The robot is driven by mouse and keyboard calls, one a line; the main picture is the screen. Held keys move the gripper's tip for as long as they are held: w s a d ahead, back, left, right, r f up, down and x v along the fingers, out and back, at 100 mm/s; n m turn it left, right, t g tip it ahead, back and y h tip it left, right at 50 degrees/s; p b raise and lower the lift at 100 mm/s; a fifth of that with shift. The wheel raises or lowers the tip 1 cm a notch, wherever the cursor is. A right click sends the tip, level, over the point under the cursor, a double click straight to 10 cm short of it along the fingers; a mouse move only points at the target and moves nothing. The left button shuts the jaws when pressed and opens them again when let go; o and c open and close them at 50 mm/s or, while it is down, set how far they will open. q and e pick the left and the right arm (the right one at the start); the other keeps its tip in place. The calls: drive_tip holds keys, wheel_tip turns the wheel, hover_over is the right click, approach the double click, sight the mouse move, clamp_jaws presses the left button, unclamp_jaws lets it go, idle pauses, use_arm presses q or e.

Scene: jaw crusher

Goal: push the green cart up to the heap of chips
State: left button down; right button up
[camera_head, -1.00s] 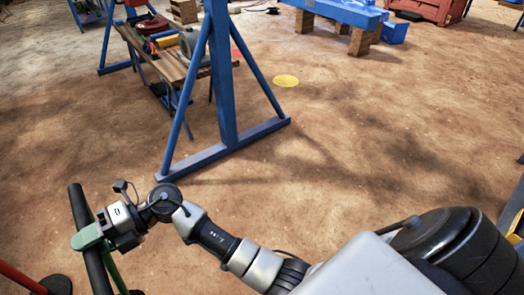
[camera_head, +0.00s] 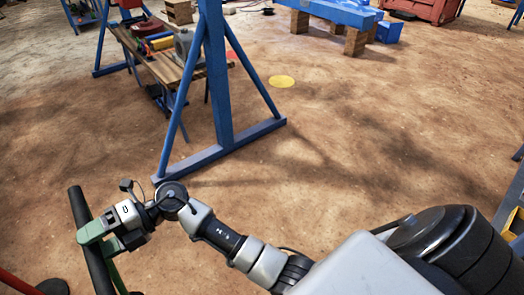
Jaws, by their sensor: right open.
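The green cart shows only in part, at the lower left edge: a dark handle bar (camera_head: 78,207) with a bit of green tube (camera_head: 117,277) beside it. The rest of the cart is out of the picture. My right gripper (camera_head: 88,236) is at the bar, its pale green finger lying across it. The jaws are open around or against the bar; the far finger is hidden. The heap of chips is not in view. My left gripper is not in view.
A blue A-frame stand (camera_head: 222,100) stands ahead, its foot on the dirt floor. Behind it is a wooden bench (camera_head: 150,58) with tools. A yellow disc (camera_head: 282,81) lies on the floor.

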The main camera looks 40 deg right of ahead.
drive_tip(key=d, duration=1)
drive_tip(key=shift+p, duration=0.35)
drive_tip(key=w+d+f+m+t+h+p, duration=0.2)
drive_tip(key=d+f+m+t, duration=0.1)
drive_tip(key=f+m+t, duration=0.5)
drive_tip(key=w+d+f+m+t+h+p, duration=0.1)
drive_tip(key=d+f+m+t+h+p, duration=0.25)
drive_tip(key=f+m, duration=0.5)
drive_tip(key=s+d+f+m+h, duration=0.4)
drive_tip(key=f+m, duration=0.1)
drive_tip(key=f, duration=0.2)
drive_tip(key=s+d+f+m+h, duration=0.3)
drive_tip(key=s+f+m+h, duration=0.15)
drive_tip(key=f, duration=0.35)
drive_tip(key=s+d+f+m+g+h, duration=0.1)
drive_tip(key=s+f, duration=0.4)
drive_tip(key=s, duration=0.6)
drive_tip(key=s+d+f+m+g+h+p, duration=0.1)
drive_tip(key=s+d+f+m+g, duration=0.2)
drive_tip(key=s, duration=0.9)
drive_tip(key=s+d+f+m+g+h+p, duration=0.1)
drive_tip(key=s+d+f+m+g+h, duration=0.1)
drive_tip(key=s+f+g, duration=0.4)
drive_tip(key=s+m, duration=0.1)
drive_tip(key=s, duration=0.4)
drive_tip(key=shift+s+d+f+m, duration=0.15)
drive_tip(key=shift+s+f+m, duration=0.15)
drive_tip(key=shift+f, duration=0.05)
